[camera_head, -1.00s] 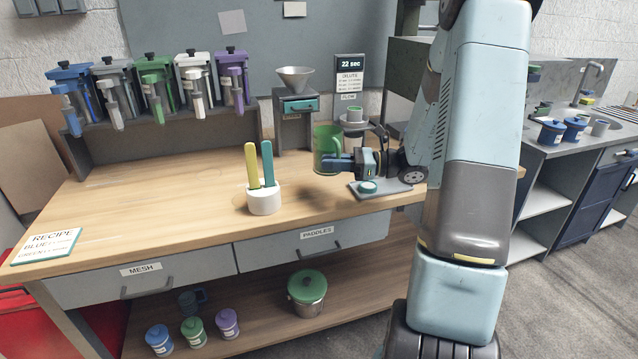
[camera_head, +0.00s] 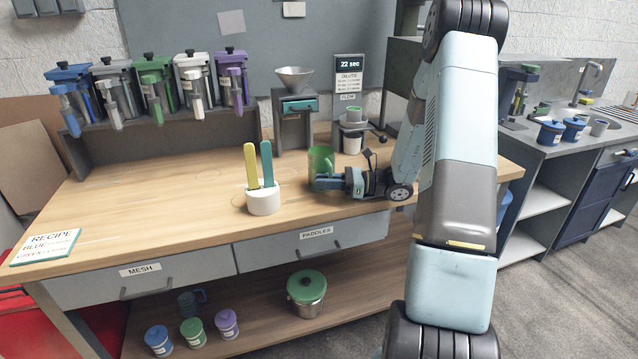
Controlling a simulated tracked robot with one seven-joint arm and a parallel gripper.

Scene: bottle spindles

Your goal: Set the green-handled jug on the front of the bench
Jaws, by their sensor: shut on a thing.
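The green-handled jug (camera_head: 320,160) is a see-through green vessel, upright, low over the right part of the wooden bench (camera_head: 180,185). It appears to be at or just above the bench top, right of the paddle holder; I cannot tell if its base touches. My gripper (camera_head: 326,182) is shut on the jug from the right side, low on its body. The gripper fingers hide the jug's lower part and its handle.
A white holder (camera_head: 263,203) with a yellow and a teal paddle stands close left of the jug. Behind are a funnel stand (camera_head: 297,115) and a timer sign (camera_head: 349,75). Coloured dispensers (camera_head: 155,85) line the back left.

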